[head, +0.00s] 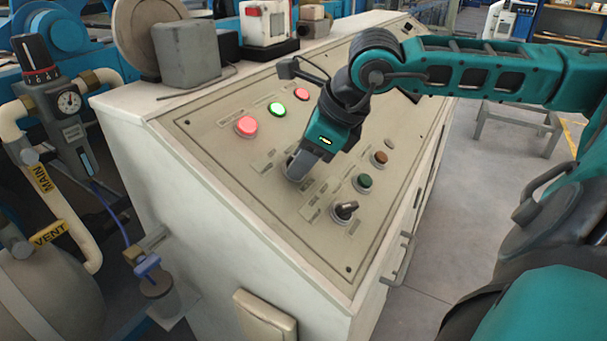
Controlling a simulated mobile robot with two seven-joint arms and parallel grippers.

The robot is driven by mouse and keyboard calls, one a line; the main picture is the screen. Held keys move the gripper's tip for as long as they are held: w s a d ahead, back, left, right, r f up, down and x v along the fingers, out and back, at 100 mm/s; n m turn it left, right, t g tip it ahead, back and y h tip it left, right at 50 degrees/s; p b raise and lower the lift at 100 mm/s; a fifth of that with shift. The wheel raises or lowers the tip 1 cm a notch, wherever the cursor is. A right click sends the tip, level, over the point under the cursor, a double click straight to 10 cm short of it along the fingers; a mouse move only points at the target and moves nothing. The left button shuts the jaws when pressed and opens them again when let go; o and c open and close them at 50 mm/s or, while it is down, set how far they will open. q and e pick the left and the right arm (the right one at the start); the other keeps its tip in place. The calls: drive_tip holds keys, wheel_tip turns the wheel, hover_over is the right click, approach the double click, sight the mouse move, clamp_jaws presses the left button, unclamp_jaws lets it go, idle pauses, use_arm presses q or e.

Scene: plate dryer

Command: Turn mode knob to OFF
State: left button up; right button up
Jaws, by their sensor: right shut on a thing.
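My right gripper (299,168) reaches down from the upper right to the middle of the sloped control panel (225,160). Its fingers are at the panel face, shut on the mode knob. The fingers hide that knob, so its pointer and setting cannot be read. A second knob, black with a lever-like handle (345,209), stands on the panel to the lower right, apart from the gripper. The labels are too small to read. My left gripper is not in view.
Close to my gripper are a green button (365,182) and a brown button (380,157). Lit red (246,126) and green (277,108) buttons sit farther up left. A handle (403,260) sticks out from the cabinet's right side. Pipes and a gauge (69,102) stand left.

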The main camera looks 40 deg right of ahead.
drive_tip(key=shift+f+m+b, duration=0.15)
drive_tip(key=shift+m+b, duration=0.35)
drive_tip(key=shift+m, duration=0.3)
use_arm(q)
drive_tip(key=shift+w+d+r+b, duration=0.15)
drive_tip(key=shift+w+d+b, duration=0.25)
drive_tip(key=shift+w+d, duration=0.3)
use_arm(e)
drive_tip(key=shift+m, duration=0.9)
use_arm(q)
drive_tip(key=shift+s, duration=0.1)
use_arm(e)
drive_tip(key=o, duration=0.7)
drive_tip(key=shift+r, duration=0.2)
